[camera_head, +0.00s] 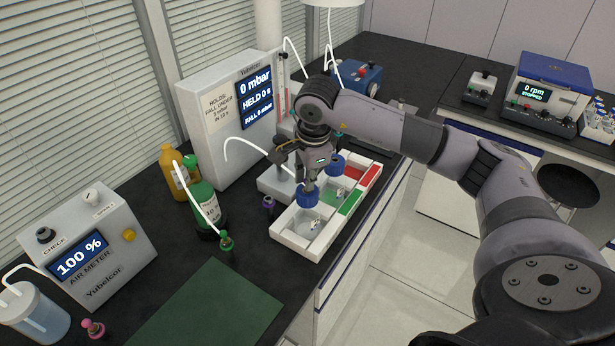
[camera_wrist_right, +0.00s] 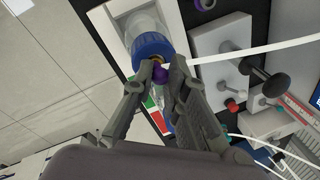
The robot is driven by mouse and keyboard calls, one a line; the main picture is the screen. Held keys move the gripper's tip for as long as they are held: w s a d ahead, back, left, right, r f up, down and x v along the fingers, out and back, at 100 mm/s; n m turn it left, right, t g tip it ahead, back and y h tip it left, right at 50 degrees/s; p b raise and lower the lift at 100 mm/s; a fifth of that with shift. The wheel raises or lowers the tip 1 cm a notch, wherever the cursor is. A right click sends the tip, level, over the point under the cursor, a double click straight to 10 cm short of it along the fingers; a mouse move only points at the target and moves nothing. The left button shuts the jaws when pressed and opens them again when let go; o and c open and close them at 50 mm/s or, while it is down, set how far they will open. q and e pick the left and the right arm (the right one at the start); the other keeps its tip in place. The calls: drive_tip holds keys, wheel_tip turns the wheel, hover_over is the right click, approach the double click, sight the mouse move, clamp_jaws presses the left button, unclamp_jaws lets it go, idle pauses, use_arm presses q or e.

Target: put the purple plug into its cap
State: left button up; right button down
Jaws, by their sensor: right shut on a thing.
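The purple plug (camera_wrist_right: 160,74) is between the fingertips of my right gripper (camera_wrist_right: 160,72), which is shut on it. In the wrist view it is right by the blue cap (camera_wrist_right: 152,45) of a clear bottle (camera_wrist_right: 139,22), near an orange-brown spot at the cap's middle. I cannot tell whether plug and cap touch. In the head view my right gripper (camera_head: 309,183) points down just above this blue cap (camera_head: 306,197), and the plug is hidden. The bottle stands in the front compartment of a white tray (camera_head: 290,240). My left gripper is not in view.
A second blue cap (camera_head: 337,163) is close behind the gripper. A small dark holder with a purple ring (camera_head: 268,202) stands left of the tray. A green bottle (camera_head: 203,205), a pressure display box (camera_head: 215,120) and an air meter (camera_head: 95,250) stand further left. A green mat (camera_head: 205,310) lies bare in front.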

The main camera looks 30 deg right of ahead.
drive_tip(key=c, duration=1.5)
unclamp_jaws()
drive_tip(key=r, duration=0.4)
drive_tip(key=s+r, duration=0.1)
drive_tip(key=r, duration=0.3)
drive_tip(key=s+r, duration=0.1)
drive_tip(key=r, duration=0.2)
drive_tip(key=shift+s+a+r, duration=0.15)
drive_tip(key=shift+a+r, duration=0.1)
drive_tip(key=shift+r, duration=0.15)
